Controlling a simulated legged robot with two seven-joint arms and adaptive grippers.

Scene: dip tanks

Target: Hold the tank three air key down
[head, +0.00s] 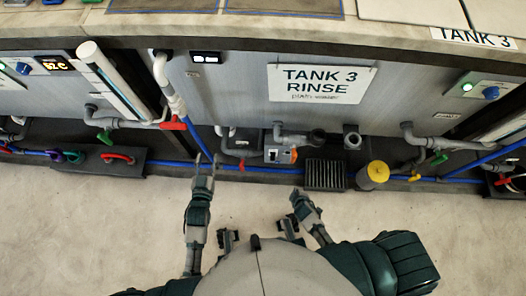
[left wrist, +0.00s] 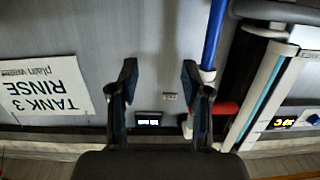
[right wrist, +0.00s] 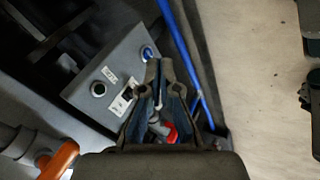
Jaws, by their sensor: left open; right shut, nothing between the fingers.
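Tank 3 (head: 320,85) has a grey front with a "TANK 3 RINSE" sign (head: 322,80). A small grey control box (head: 279,154) sits low beneath it. In the right wrist view the box (right wrist: 115,78) shows a dark round fitting, a blue-ringed one and small white labels. I cannot tell which part is the air key. My right gripper (head: 294,197) is shut and empty, its tips (right wrist: 160,66) overlapping the box's lower right edge in that view; contact is unclear. My left gripper (head: 205,160) is open and empty, facing the tank front in the left wrist view (left wrist: 160,72).
A blue pipe (head: 250,168) runs low along the tanks. A red-handled valve (head: 174,124) is left of the sign. A black ribbed block (head: 325,174) and a yellow-topped canister (head: 377,172) stand right of the box. The pale floor in front is clear.

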